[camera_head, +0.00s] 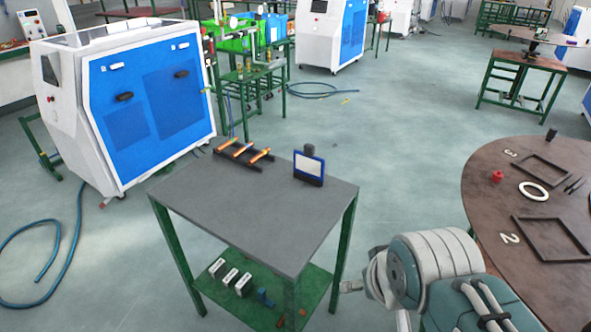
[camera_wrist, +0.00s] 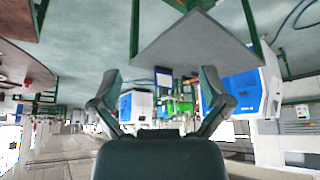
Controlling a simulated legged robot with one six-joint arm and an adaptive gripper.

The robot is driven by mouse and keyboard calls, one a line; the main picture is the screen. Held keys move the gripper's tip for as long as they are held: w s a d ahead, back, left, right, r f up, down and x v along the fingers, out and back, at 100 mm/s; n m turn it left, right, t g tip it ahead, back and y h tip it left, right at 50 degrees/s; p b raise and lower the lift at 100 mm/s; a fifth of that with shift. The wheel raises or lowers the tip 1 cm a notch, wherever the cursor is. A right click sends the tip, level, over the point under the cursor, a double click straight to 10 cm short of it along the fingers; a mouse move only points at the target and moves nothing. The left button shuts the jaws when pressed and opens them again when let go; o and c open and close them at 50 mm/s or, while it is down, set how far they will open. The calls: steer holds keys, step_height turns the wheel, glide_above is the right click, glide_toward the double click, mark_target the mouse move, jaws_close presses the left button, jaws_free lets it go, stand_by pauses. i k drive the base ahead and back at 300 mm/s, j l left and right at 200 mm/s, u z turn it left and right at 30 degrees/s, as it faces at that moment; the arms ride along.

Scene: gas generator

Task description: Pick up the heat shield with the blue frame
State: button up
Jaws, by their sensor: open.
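The heat shield (camera_head: 308,166) has a blue frame around a pale panel and a dark knob on top. It stands upright near the far right edge of the grey-topped table (camera_head: 230,210). In the wrist view the picture is upside down, and the heat shield (camera_wrist: 164,77) shows small and far off beyond my fingers. My gripper (camera_wrist: 160,95) is open and empty, well apart from the heat shield. In the head view my arm is at the lower right, and my fingers do not show there.
A rack with copper-coloured rods (camera_head: 245,153) lies left of the heat shield. Small boxes (camera_head: 230,277) stand on the table's green lower shelf. A round brown table (camera_head: 490,205) with frames and a white ring is at the right. A blue-and-white machine (camera_head: 150,100) stands behind left.

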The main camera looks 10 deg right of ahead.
mark_target(305, 164)
steer(key=z, duration=2.2)
steer(key=u, duration=2.2)
steer(key=i+j+z, duration=0.25)
steer(key=j, duration=0.15)
steer(key=j+z, duration=0.2)
steer(key=j, duration=0.2)
steer(key=i+j+z, duration=0.25)
steer(key=j, duration=0.2)
steer(key=j+z, duration=0.25)
steer(key=j, duration=0.2)
